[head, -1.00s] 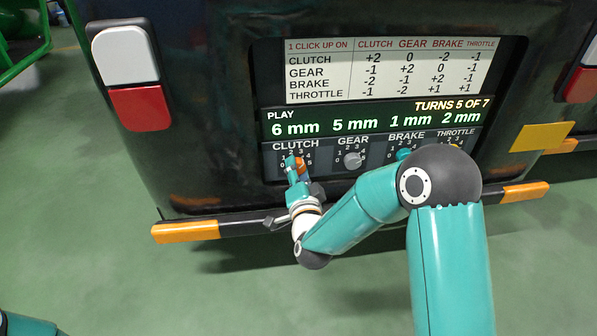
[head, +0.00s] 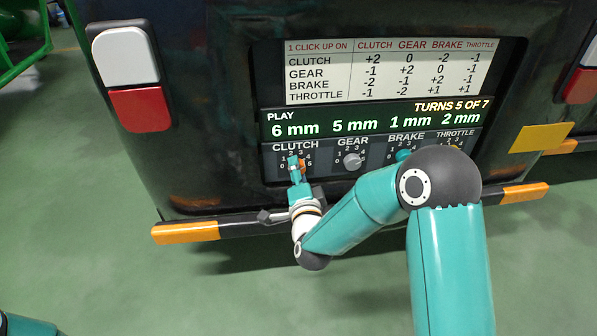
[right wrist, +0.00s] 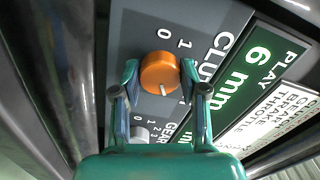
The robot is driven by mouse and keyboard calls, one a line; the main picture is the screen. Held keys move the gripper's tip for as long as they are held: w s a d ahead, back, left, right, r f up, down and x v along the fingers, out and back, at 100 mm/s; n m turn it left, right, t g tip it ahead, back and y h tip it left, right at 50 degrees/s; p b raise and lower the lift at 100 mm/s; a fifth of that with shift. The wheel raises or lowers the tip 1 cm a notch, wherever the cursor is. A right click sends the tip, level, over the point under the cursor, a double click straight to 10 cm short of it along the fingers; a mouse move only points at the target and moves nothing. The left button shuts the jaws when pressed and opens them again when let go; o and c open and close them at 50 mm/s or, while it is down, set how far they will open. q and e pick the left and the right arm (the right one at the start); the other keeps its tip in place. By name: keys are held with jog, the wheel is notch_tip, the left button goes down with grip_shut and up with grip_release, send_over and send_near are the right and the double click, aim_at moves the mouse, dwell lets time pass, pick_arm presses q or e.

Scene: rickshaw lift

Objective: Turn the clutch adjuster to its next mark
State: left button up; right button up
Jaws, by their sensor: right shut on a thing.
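The clutch adjuster is an orange knob (right wrist: 160,72) on the grey panel under the word CLUTCH; in the head view it (head: 301,166) is partly hidden by my gripper. My right gripper (right wrist: 159,78) is shut on it, with one finger on each side. A white line on the knob points toward the bottom of the right wrist view. The marks 0 and 1 show there; the other clutch marks are mostly hidden by the gripper. My right gripper also shows in the head view (head: 297,172). My left gripper is not in view.
The display (head: 380,115) reads 6, 5, 1 and 2 mm, with TURNS 5 OF 7. The grey gear knob (head: 353,161) is close right of the clutch; the teal brake knob (head: 404,155) is farther right. A black bumper bar with orange ends (head: 186,232) runs below.

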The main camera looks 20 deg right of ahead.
jog(key=o, duration=1.1)
jog(key=shift+s+d+f, duration=0.15)
jog(key=shift+d+f, duration=0.05)
jog(key=shift+f, duration=0.05)
jog(key=shift+c, duration=0.2)
jog(key=shift+o, duration=0.4)
jog(key=shift+a+r, duration=0.1)
jog(key=v, duration=0.7)
jog(key=shift+s, duration=0.2)
jog(key=shift+a, duration=0.1)
